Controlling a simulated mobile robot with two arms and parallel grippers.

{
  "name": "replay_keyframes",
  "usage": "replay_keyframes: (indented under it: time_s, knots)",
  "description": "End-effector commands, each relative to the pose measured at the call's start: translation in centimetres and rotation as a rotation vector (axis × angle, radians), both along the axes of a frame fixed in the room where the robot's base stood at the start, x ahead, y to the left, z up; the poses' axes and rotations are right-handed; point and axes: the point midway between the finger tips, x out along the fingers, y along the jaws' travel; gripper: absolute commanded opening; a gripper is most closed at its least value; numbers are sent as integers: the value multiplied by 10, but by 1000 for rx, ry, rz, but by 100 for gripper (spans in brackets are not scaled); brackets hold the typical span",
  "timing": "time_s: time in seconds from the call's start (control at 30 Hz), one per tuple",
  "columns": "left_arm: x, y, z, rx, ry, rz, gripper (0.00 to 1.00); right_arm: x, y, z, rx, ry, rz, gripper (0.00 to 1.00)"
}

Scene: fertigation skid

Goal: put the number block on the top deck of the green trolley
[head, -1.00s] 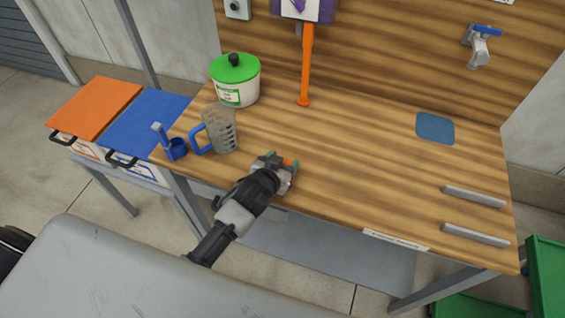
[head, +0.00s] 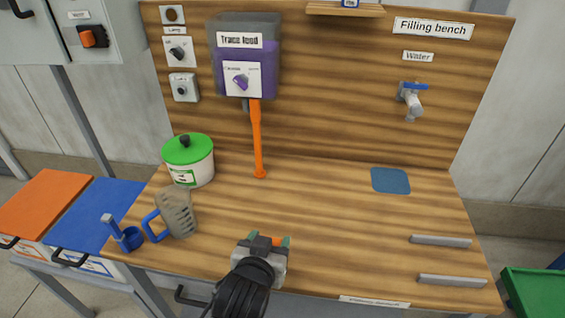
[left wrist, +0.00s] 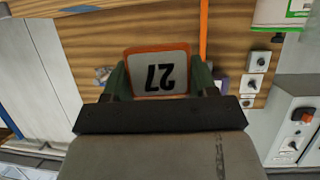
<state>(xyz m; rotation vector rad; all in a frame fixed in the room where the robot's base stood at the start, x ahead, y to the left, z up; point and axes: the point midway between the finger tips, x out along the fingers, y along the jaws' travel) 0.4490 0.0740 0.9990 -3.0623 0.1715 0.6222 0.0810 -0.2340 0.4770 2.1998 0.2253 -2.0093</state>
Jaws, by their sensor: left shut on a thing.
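My right gripper is not in view.
The wooden bench (head: 320,215) has a clear middle. On its left are a green-lidded tub (head: 188,165), a measuring jug (head: 178,212) and a blue holder (head: 128,238). Two grey bars (head: 440,241) and a blue mat (head: 390,180) are on the right. An orange post (head: 257,140) stands behind.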

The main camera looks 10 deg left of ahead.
Motion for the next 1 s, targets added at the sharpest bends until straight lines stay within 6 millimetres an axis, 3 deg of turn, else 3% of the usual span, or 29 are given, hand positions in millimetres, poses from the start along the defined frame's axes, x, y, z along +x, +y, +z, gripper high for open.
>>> replay_keyframes:
  time_s: [0.2,0.3,0.4,0.53,0.8,1.0]
  knots:
    - [-41,76,-1,1,9,79,35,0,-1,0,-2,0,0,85]
    - [-57,99,5,6,1,99,35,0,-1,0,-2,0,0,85]
    - [-63,108,8,7,-4,105,35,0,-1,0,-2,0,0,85]
    - [-47,86,3,-5,0,89,35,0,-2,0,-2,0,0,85]
    - [-1,2,1,-3,-1,3,35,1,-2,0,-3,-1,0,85]
    - [9,-24,4,9,-7,-27,35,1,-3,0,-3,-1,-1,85]
